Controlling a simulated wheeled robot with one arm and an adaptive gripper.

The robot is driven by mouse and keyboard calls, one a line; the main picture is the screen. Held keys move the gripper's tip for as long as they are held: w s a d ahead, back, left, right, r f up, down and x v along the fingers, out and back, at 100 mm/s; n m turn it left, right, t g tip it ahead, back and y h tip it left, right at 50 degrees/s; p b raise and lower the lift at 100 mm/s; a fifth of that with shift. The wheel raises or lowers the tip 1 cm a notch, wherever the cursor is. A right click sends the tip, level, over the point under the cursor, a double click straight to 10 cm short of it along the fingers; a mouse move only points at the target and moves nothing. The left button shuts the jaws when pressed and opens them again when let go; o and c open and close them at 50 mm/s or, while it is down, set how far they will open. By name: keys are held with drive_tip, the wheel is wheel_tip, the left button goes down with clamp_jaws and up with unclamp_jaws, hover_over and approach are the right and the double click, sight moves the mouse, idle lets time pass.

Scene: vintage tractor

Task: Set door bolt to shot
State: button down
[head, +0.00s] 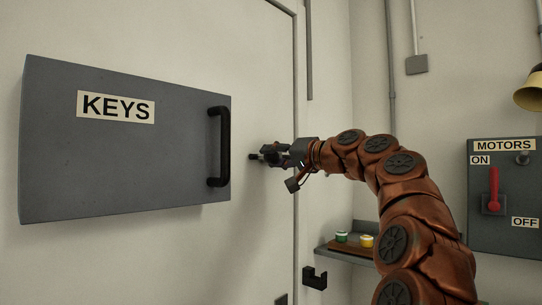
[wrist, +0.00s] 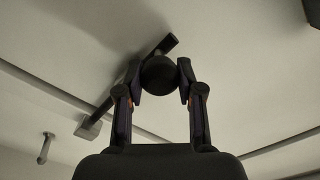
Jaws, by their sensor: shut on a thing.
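The door bolt is a dark bar (wrist: 105,108) with a round black knob (wrist: 158,75), seen in the wrist view on the pale door (head: 262,70). The bar runs slantwise behind the knob, and a small grey block (wrist: 88,127) sits by its lower left end. My gripper (wrist: 160,88) is shut on the knob, one finger on each side. In the head view my gripper (head: 270,153) is at the door near its right edge, and a dark end of the bolt (head: 253,157) shows just left of it. My fingers hide most of the bolt there.
A grey KEYS cabinet (head: 110,175) with a black handle (head: 223,147) juts out left of my gripper. A black bracket (head: 315,278) is lower right. A shelf (head: 345,256) with small tins, a MOTORS panel (head: 510,185) and a bell (head: 530,92) are at right.

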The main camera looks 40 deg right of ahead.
drive_tip(key=shift+w+d+p, duration=0.15)
drive_tip(key=shift+d+p, duration=0.1)
drive_tip(key=shift+d, duration=0.5)
drive_tip(key=shift+w+d+p, duration=0.1)
drive_tip(key=shift+d+p, duration=0.1)
drive_tip(key=shift+d, duration=0.5)
drive_tip(key=c, duration=0.7)
unclamp_jaws()
drive_tip(key=shift+w+d, duration=0.1)
drive_tip(key=v, duration=1.2)
